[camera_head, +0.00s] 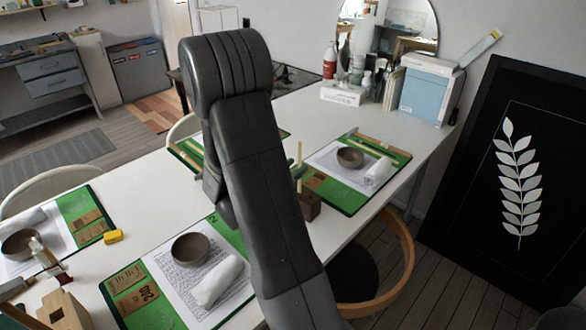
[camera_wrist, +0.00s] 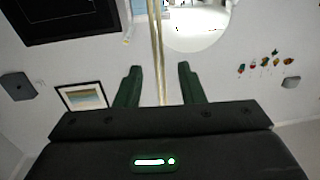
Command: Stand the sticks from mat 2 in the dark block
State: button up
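The dark block (camera_head: 311,206), a small brown block, stands on the white table just right of my arm, partly hidden by it. A thin pale stick (camera_head: 299,166) rises upright at the block's left; I cannot tell whether it is seated in it. My gripper is hidden behind my arm in the head view. In the wrist view my gripper (camera_wrist: 160,68) has its two green fingers apart, with pale sticks (camera_wrist: 157,45) running between them and a visible gap on each side. Mat 2 (camera_head: 232,236) is the green near mat marked 2; it bears a bowl (camera_head: 190,248) and a white cloth (camera_head: 219,281).
Another green mat (camera_head: 344,198) with bowl and cloth lies beyond the dark block. A left mat (camera_head: 72,208) lies near a light wooden block (camera_head: 64,311) and a yellow block (camera_head: 113,237). A bottle (camera_head: 330,61) and white-blue box (camera_head: 427,92) stand at the back.

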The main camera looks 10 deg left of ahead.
dwell(0.3)
jog(key=v, duration=0.9)
dwell(0.5)
jog(key=shift+r, duration=0.1)
notch_tip(320, 180, up, 6)
jog(key=p, duration=0.5)
jog(key=shift+f, duration=0.25)
notch_tip(320, 180, down, 6)
jog(key=w+d+b, duration=0.1)
jog(key=w+b, duration=0.1)
jog(key=b, duration=0.3)
jog(key=shift+r, duration=0.15)
dwell(0.3)
